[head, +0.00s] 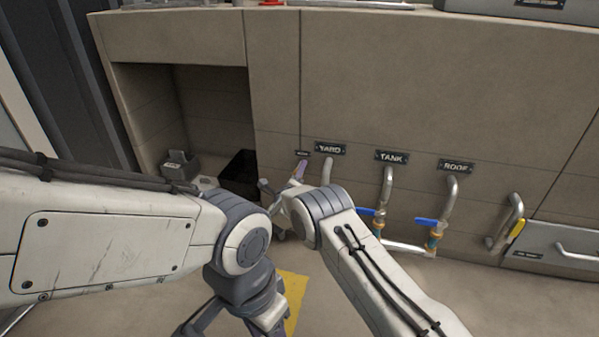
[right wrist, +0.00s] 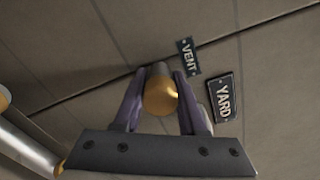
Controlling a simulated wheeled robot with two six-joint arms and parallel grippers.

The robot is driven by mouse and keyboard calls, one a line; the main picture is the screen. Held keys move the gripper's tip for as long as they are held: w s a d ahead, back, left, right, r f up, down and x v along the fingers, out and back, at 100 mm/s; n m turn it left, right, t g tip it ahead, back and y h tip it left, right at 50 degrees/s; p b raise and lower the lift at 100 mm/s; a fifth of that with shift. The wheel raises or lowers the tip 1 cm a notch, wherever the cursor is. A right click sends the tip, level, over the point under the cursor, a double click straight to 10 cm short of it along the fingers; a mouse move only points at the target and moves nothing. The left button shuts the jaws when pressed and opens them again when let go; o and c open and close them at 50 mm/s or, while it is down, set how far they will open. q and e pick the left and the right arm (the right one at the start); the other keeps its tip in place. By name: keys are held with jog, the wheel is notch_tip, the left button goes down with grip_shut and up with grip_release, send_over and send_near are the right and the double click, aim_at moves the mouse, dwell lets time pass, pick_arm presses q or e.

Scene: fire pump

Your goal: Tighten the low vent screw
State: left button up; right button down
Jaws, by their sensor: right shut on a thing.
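The low vent screw (right wrist: 161,96) is a round brass-coloured knob below the small VENT plate (right wrist: 188,57) in the right wrist view. My right gripper (right wrist: 155,90) has its purple-grey fingers on either side of the knob and is shut on it. In the head view one purple fingertip of my right gripper (head: 299,170) shows at the wall, under the small plate left of YARD. The screw itself is hidden there. My left arm comes in from the left and bends down at its joint; I cannot make out its gripper.
YARD (head: 330,148), TANK (head: 391,156) and ROOF (head: 455,166) plates mark pipes with blue-handled valves (head: 427,222) to the right. A yellow-handled pipe (head: 517,229) stands further right. An open recess with a dark bin (head: 240,170) lies left.

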jog(key=shift+a+f+m, duration=0.1)
jog(key=shift+m, duration=0.8)
jog(key=shift+c, duration=2.4)
grip_release()
jog(key=shift+s+a+r+p, duration=0.15)
jog(key=shift+s+r+p, duration=0.05)
jog(key=shift+s+p, duration=0.3)
jog(key=p+v, duration=0.5)
jog(key=v, duration=0.4)
jog(key=shift+s+f, duration=0.15)
jog(key=shift+s, duration=0.1)
